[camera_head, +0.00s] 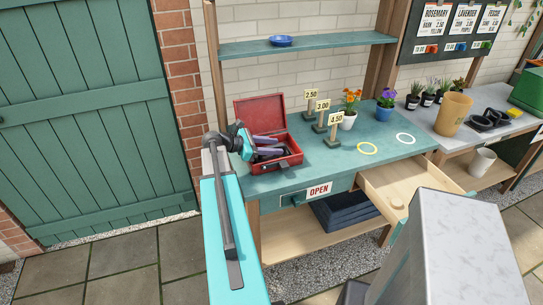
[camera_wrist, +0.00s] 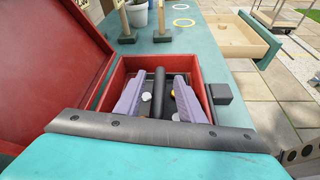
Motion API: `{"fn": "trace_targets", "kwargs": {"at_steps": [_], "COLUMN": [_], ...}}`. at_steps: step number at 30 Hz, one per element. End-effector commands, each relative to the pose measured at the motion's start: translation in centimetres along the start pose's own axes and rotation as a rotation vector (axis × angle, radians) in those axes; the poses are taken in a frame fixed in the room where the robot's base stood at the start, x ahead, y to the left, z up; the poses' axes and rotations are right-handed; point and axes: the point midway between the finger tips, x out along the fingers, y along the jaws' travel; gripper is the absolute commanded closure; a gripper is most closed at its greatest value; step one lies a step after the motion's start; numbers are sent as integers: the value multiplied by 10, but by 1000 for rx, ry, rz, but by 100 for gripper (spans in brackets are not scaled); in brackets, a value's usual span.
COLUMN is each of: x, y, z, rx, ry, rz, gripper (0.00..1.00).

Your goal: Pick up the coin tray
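The red cash box (camera_head: 291,158) stands open on the left end of the teal bench, its lid tipped back; in the wrist view its near end is hidden by my arm. The dark coin tray lies inside, with a black bar (camera_wrist: 159,88) along its middle and a few coins, one silvery (camera_wrist: 146,97), beside the bar. My gripper (camera_wrist: 158,100) reaches down into the box. Its two lavender fingers stand apart, one on each side of the bar, with a gap showing on both sides. In the head view my gripper (camera_head: 266,147) partly hides the tray.
Price signs (camera_head: 322,116) on dark blocks stand right of the box. A yellow ring (camera_head: 367,149), a white ring (camera_head: 405,139) and two potted flowers (camera_head: 349,117) are further right. A wooden drawer (camera_head: 410,185) is pulled out at the front. A teal shelf (camera_head: 305,46) runs above.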

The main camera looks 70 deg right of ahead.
Motion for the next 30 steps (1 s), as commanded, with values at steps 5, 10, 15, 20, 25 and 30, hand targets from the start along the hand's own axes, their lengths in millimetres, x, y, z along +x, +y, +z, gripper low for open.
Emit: {"fn": "trace_targets", "kwargs": {"at_steps": [5, 10, 15, 20, 25, 30], "x": [0, 0, 0, 0, -1, -2], "y": [0, 0, 0, 0, 0, 1], "z": [0, 0, 0, 0, 1, 4], "rx": [0, 0, 0, 0, 0, 1], "ry": [0, 0, 0, -1, -1, -1], "rz": [0, 0, 0, 0, 0, 0], "gripper": [64, 74, 100, 100, 100, 100]}}
